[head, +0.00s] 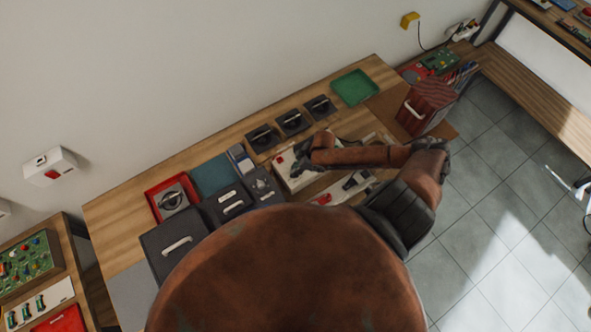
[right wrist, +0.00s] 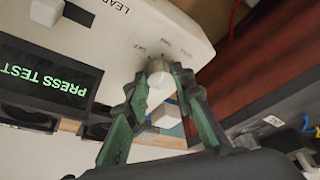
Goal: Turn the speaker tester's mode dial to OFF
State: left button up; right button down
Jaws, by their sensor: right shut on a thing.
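The speaker tester (right wrist: 125,45) is a beige box. In the right wrist view it shows a dark display (right wrist: 45,75) with green "PRESS TEST" letters and small dial markings, one seemingly "OFF". Its pale mode dial (right wrist: 158,77) is between the fingertips of my right gripper (right wrist: 163,72), which is shut on it. The dial's pointer is hidden or too small to read. In the head view the tester (head: 290,178) stands on the bench, partly covered by my right gripper (head: 300,157). My left gripper is not in view.
Dark boxes with handles (head: 175,246) stand left of the tester, and several small black units (head: 291,121) sit behind it. A green tray (head: 354,87) lies at the back. A dark red box (head: 428,102) is at the right.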

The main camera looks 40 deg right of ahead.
jog(key=shift+d+n, duration=0.1)
jog(key=shift+n, duration=0.2)
jog(key=shift+w+n+y+b, duration=0.15)
jog(key=shift+n+y+b, duration=0.15)
jog(key=shift+n+b, duration=0.2)
jog(key=shift+f+n+g+b, duration=0.1)
jog(key=shift+n+g+b, duration=0.4)
jog(key=shift+n, duration=0.3)
jog(key=n+g+b, duration=0.1)
jog(key=n+b, duration=0.1)
jog(key=n, duration=0.1)
jog(key=shift+w+y, duration=0.1)
jog(key=shift+y, duration=0.2)
jog(key=shift+n+g+b, duration=0.6)
jog(key=shift+n+b, duration=0.4)
jog(key=shift+n, duration=0.4)
jog(key=c, duration=1.7)
grip_release()
jog(key=shift+o, duration=0.2)
